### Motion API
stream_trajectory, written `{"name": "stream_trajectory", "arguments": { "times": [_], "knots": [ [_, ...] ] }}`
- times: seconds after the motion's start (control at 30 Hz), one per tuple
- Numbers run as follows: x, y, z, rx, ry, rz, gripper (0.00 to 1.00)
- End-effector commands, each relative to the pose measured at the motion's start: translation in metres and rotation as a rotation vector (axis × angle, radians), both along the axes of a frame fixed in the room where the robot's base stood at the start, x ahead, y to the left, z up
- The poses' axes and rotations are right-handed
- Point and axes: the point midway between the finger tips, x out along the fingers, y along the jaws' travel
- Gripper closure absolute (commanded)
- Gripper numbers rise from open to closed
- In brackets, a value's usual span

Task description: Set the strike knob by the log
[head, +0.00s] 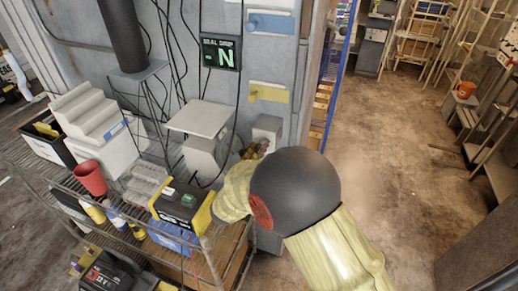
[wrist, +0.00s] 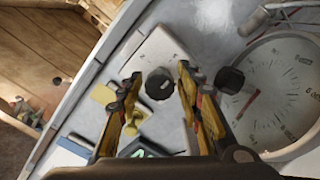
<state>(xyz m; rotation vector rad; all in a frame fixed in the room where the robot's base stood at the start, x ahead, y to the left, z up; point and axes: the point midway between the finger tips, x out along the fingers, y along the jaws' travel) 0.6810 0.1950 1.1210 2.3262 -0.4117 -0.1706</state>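In the wrist view a round black knob (wrist: 159,84) with a pale index mark sits on a light grey plate. My gripper (wrist: 158,92) is open, one finger on each side of this knob in the picture, with gaps showing. I cannot tell the distance to it in depth. A second black knob (wrist: 230,80) is just right of the right finger, beside a round dial (wrist: 285,85) with a red needle. In the head view my gripper (head: 254,150) is small and mostly hidden behind my arm, near the grey cabinet. I cannot make out a log for certain.
A dark sign with a green N (head: 222,54) hangs on the grey panel, near a blue lever plate (head: 270,23) and a yellow one (head: 269,93). A crowded wire cart (head: 205,243) stands close to my arm. Open floor (head: 385,130) lies to the right.

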Motion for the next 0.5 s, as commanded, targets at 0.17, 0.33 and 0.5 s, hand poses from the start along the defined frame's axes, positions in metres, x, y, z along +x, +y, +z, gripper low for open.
{"name": "stream_trajectory", "arguments": {
  "times": [0.17,0.33,0.5],
  "knots": [
    [-0.0002,0.0001,0.0,0.0,0.0,0.0,0.76],
    [-0.0002,0.0001,-0.0001,0.0,0.0,0.0,0.85],
    [-0.0002,0.0002,-0.0001,0.0,0.001,0.001,0.95]
  ]
}}
